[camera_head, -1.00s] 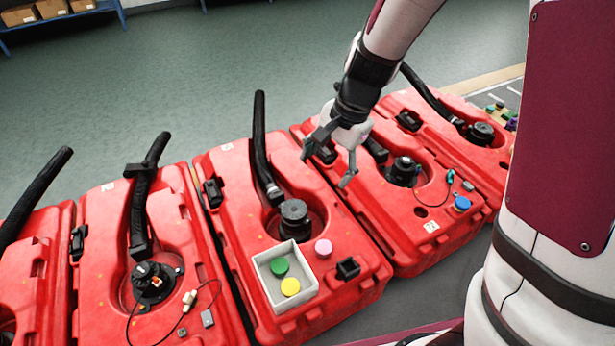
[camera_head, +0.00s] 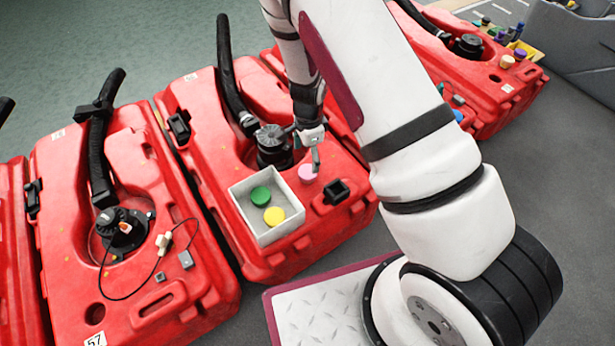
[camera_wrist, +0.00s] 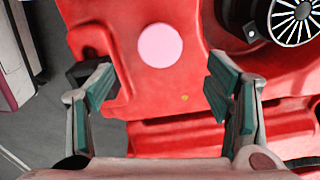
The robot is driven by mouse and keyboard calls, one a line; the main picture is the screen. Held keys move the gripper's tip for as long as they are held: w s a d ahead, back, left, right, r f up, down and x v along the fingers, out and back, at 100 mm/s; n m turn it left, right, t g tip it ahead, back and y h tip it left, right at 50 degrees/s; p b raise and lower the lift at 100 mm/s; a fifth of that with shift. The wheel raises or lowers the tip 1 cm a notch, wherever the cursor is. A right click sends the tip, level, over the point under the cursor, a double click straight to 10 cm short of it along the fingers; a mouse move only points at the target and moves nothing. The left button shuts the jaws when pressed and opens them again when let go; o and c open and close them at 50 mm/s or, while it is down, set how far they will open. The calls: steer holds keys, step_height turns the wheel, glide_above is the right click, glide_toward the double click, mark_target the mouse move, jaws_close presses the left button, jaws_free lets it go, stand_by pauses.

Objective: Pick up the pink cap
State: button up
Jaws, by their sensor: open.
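The pink cap (camera_head: 307,172) lies on top of a red tank (camera_head: 318,228), just right of a white tray. In the wrist view the pink cap (camera_wrist: 160,45) shows as a round disc ahead of my fingertips, roughly midway between them sideways. My gripper (camera_wrist: 161,88) is open, with its two green-padded fingers apart and nothing between them. In the head view my gripper (camera_head: 308,150) is beside and just above the cap, and my arm partly hides it.
The white tray (camera_head: 237,199) holds a green cap (camera_head: 260,196) and a yellow cap (camera_head: 274,216). A black square socket (camera_head: 337,192) stands right of the pink cap. A black round fitting (camera_head: 272,146) with a hose rises behind it. Other red tanks stand on both sides.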

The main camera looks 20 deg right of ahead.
mark_target(308, 171)
step_height(308, 171, down, 10)
steer(key=b, duration=0.4)
steer(key=shift+r+b, duration=0.15)
steer(key=shift+b, duration=0.2)
steer(key=c, duration=1)
